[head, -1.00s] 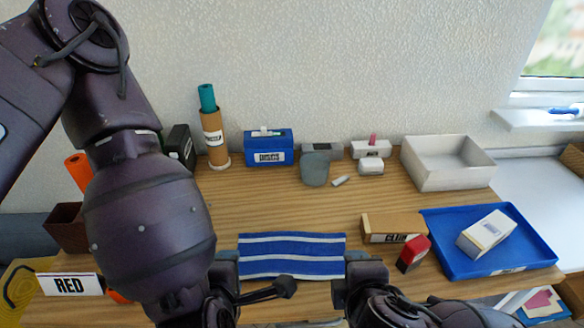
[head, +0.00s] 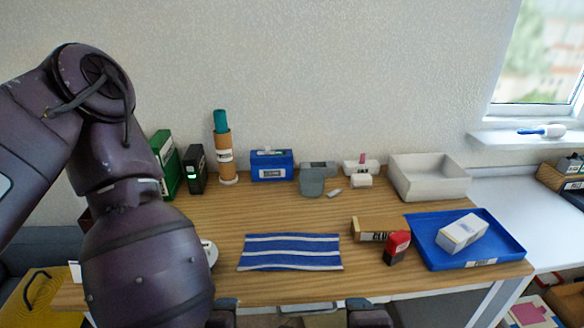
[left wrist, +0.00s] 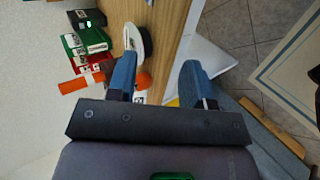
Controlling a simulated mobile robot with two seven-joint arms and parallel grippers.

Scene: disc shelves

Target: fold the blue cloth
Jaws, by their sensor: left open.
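The blue cloth (head: 290,253) with white stripes lies flat and spread out on the wooden table near its front edge in the head view. It is not seen in the left wrist view.
Right of the cloth are a cardboard box (head: 372,229), a red-and-black stamp (head: 397,246) and a blue tray (head: 429,256) with a white box (head: 462,232). A white bin (head: 430,185) and small items stand behind. A white round object (left wrist: 134,41) is near the left gripper.

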